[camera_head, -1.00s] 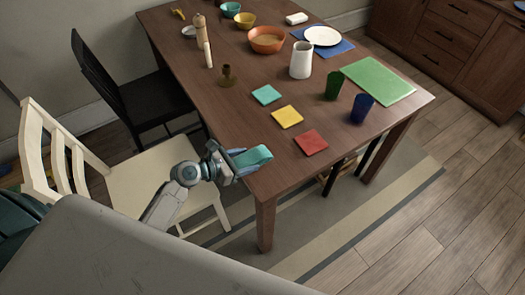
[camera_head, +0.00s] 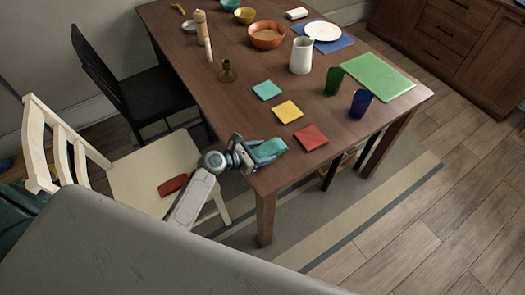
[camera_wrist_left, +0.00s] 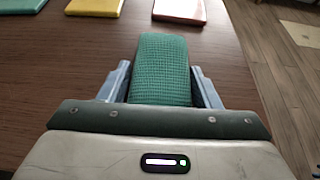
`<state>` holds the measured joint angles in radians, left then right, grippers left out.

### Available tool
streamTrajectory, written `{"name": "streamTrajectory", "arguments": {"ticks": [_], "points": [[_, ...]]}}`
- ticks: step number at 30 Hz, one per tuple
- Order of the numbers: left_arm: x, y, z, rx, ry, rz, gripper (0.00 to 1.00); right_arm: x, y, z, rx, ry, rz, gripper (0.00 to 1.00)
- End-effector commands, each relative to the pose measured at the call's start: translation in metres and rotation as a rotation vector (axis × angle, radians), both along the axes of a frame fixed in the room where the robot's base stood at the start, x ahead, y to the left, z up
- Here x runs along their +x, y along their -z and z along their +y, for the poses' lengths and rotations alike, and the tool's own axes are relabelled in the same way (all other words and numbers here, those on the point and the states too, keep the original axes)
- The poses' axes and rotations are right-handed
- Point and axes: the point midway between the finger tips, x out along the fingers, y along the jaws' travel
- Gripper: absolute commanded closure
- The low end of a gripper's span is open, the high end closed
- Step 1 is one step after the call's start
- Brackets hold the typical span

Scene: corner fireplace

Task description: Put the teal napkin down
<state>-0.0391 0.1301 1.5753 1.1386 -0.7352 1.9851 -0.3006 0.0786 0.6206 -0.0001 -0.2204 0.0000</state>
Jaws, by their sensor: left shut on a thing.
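The teal napkin (camera_head: 271,148) is a folded strip at the near corner of the wooden table (camera_head: 225,110). My left gripper (camera_head: 257,153) is shut on it. In the left wrist view the napkin (camera_wrist_left: 163,68) lies between the two blue-grey fingers of my left gripper (camera_wrist_left: 160,88) and sticks out past them, over the brown tabletop. I cannot tell whether its underside touches the table. My right gripper is not in view.
Teal (camera_head: 267,90), yellow (camera_head: 287,111) and red (camera_head: 311,137) flat squares lie in a row beyond the napkin. Green (camera_head: 333,81) and blue (camera_head: 361,103) cups stand to the right. A white chair (camera_head: 140,170), with a red item (camera_head: 172,185) on its seat, stands left of the table.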

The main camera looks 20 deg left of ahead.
Motion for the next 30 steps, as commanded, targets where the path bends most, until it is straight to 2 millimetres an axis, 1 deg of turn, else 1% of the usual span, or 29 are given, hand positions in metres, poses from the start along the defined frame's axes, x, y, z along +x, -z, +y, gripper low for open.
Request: {"name": "streamTrajectory", "arguments": {"ticks": [2,3,5,6,14,17,20,30], "points": [[0.000,0.003,0.000,0.000,0.000,0.000,0.64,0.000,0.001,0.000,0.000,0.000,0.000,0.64],[0.000,0.003,0.000,0.000,0.000,0.000,0.41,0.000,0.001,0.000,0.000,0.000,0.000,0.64],[0.000,0.002,0.000,0.000,0.000,0.000,0.29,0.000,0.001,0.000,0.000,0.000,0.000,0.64],[0.000,0.002,0.000,0.000,0.000,0.000,0.21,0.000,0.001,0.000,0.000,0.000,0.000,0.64],[0.000,0.002,0.000,0.000,0.000,0.000,0.21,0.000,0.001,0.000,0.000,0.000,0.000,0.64],[-0.001,-0.002,0.001,0.000,0.000,0.000,0.21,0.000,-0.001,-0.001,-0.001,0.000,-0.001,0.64],[-0.010,-0.004,0.008,0.002,0.000,-0.001,0.21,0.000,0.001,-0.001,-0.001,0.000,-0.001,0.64],[-0.063,-0.031,0.049,0.005,0.002,0.001,0.21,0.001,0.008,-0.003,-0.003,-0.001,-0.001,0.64]]}}
